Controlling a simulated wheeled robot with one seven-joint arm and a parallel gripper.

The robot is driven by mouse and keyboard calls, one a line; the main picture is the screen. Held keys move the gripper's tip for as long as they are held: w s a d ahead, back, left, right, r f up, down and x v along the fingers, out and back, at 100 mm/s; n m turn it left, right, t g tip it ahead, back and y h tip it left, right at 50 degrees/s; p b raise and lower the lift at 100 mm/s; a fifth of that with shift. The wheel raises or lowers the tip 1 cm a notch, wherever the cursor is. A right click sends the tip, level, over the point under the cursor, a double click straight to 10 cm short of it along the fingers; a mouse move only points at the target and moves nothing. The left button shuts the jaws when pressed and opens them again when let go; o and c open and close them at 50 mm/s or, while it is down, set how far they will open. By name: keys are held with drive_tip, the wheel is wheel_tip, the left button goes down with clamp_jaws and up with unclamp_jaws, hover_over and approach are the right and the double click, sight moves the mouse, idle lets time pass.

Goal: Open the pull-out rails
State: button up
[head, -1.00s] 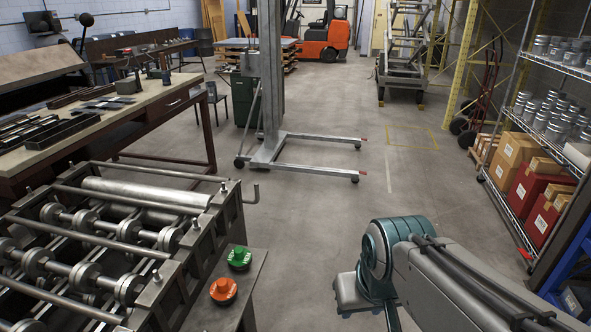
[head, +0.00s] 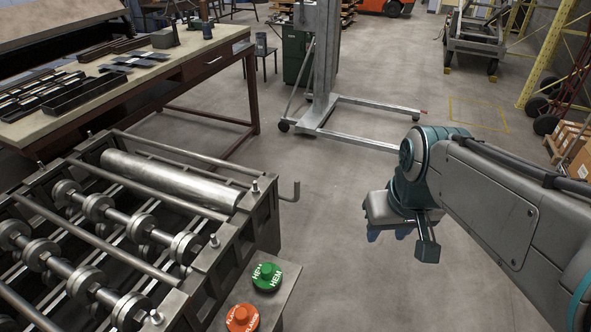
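The roll-forming machine (head: 226,236) stands at the lower left of the head view, with shafts, rollers and long bars across its frame. A thin bent rod (head: 290,192) sticks out from its far right corner, with its end turned up. I cannot tell for sure which bars are the pull-out rails. My gripper (head: 390,232) points down over bare floor, to the right of the machine and apart from it. Its fingers are small, dark and partly hidden below the wrist, so their opening is unclear. I see nothing held.
A green HEM button (head: 267,276) and an orange button (head: 242,318) sit on the machine's side shelf. A workbench (head: 150,75) with metal parts stands behind the machine. A grey lift (head: 321,105) stands beyond, its legs reaching right. The floor between machine and arm is clear.

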drive_tip(key=w+a+r+n, duration=0.2)
drive_tip(key=w, duration=0.5)
drive_tip(key=n+g, duration=0.3)
drive_tip(key=n, duration=0.5)
hover_over(298, 195)
wheel_tip(298, 195, down, 6)
drive_tip(key=shift+w+a+f+b, duration=0.15)
drive_tip(key=shift+w+f+b, duration=0.15)
drive_tip(key=shift+w+f, duration=0.1)
wheel_tip(298, 195, down, 14)
drive_tip(key=shift+r+p, duration=0.25)
drive_tip(key=shift+p, duration=0.55)
clamp_jaws()
